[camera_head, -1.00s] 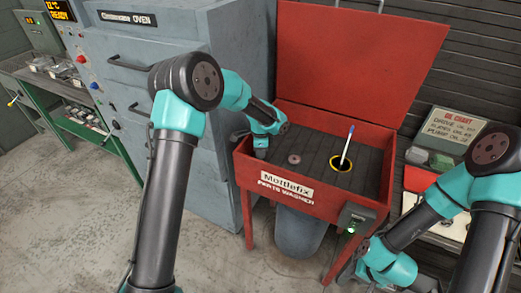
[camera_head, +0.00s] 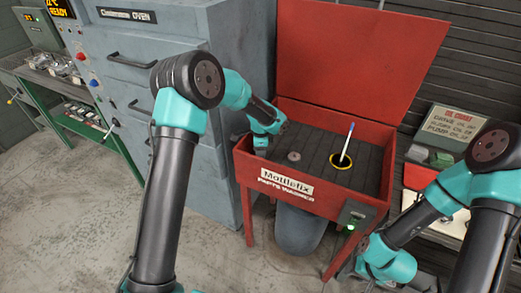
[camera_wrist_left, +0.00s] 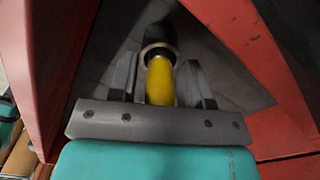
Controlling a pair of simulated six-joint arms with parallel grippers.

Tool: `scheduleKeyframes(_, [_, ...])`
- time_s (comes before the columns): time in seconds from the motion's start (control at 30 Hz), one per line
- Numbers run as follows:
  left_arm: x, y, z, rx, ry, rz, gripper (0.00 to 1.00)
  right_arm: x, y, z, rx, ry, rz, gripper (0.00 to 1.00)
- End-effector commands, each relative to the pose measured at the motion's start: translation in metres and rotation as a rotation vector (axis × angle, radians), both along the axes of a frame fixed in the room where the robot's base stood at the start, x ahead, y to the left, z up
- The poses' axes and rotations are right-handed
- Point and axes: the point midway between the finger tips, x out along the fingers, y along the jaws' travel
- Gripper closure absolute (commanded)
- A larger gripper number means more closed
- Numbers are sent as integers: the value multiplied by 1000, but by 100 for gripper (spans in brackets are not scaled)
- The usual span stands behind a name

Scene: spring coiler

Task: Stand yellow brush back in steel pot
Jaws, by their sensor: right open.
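In the left wrist view the yellow brush (camera_wrist_left: 160,82) lies between the two fingers of my left gripper (camera_wrist_left: 160,80). Its yellow handle is nearest, with a silver collar and a dark end beyond, pointing away from the palm. The fingers look closed around the handle, though blur hides the exact contact. In the head view my left gripper (camera_head: 262,150) points down at the left end of the red parts washer (camera_head: 300,205); the brush cannot be made out there. My right gripper (camera_head: 352,272) is low at the right of the washer, open, its fingers hard to see. I cannot make out a steel pot.
In the washer basin lie a small round disc (camera_head: 293,156) and a yellow ring (camera_head: 341,166) with a blue-tipped white stick (camera_head: 347,143). The raised red lid (camera_head: 355,55) stands behind. A grey oven (camera_head: 165,35) is at the left. The basin's right part is clear.

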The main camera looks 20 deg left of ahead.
Motion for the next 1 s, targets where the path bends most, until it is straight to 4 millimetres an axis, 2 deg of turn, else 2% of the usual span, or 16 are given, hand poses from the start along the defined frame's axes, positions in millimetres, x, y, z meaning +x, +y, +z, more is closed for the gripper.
scheduleKeyframes(0.1, [0, 0, 0, 0, 0, 0, 45, 0, 0, 0, 0, 0, 0, 57])
scheduleKeyframes(0.37, [0, 0, 1, 0, 0, 0, 45, 0, 0, 0, 0, 0, 0, 57])
scheduleKeyframes(0.53, [1, 0, 11, 0, -3, 0, 45, 0, 0, 0, 0, 0, 0, 57])
scheduleKeyframes(0.67, [1, 0, 29, -1, -3, 2, 45, 0, 0, 0, 0, 0, 0, 57])
scheduleKeyframes(1.0, [1, -1, 93, -1, -4, 0, 45, 0, 0, 0, 0, 0, 0, 57])
